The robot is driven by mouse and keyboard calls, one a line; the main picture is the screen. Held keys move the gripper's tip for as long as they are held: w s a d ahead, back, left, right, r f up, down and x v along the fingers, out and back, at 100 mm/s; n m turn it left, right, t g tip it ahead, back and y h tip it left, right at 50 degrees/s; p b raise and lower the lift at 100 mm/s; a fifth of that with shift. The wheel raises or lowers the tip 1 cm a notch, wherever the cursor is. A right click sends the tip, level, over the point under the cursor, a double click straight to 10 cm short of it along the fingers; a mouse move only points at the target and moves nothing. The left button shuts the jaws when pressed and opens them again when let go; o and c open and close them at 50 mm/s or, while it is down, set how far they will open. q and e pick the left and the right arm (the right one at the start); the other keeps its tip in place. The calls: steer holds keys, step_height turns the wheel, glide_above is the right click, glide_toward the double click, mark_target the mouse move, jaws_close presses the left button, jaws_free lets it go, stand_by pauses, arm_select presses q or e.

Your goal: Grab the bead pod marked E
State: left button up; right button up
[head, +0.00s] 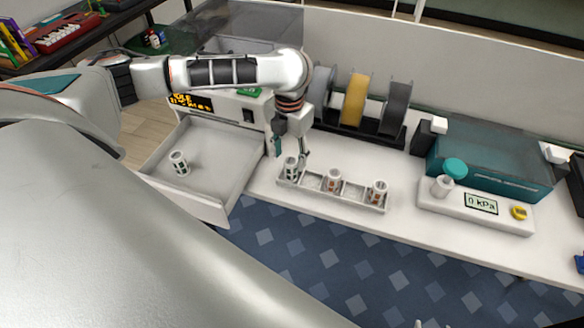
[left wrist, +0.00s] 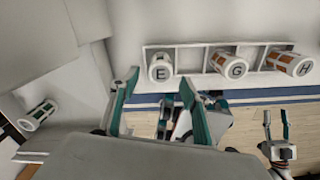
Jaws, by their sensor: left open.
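The bead pod marked E (left wrist: 161,68) is a white cylinder with dark windows, upright in the left slot of a pale rack (left wrist: 205,66). Pod E also shows in the head view (head: 291,168). My left gripper (left wrist: 159,84) is open, with its teal fingers pointing down to the rack; in the left wrist view pod E appears between the fingertips. In the head view the left gripper (head: 291,148) is just above pod E. Whether a finger touches it I cannot tell. My right gripper (left wrist: 276,120) is small and distant in the left wrist view.
Orange-windowed pods G (head: 333,180) and H (head: 378,192) stand in the same rack. Another green-windowed pod (head: 179,163) is in the open drawer (head: 224,152) at left. Spools (head: 355,100) stand behind. A pressure unit (head: 505,216) is at right.

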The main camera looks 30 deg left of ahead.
mark_target(291, 161)
arm_select(q)
steer(key=f+b, duration=0.1)
steer(key=f, duration=0.3)
steer(key=shift+w+f, duration=0.2)
steer(key=shift+f, duration=0.4)
steer(key=c, duration=1.2)
arm_select(e)
steer(key=shift+w+f, duration=0.2)
steer(key=shift+w, duration=0.25)
arm_select(q)
steer(key=shift+r, duration=0.1)
steer(key=shift+w, duration=0.1)
arm_select(e)
steer(key=shift+s+f, duration=0.1)
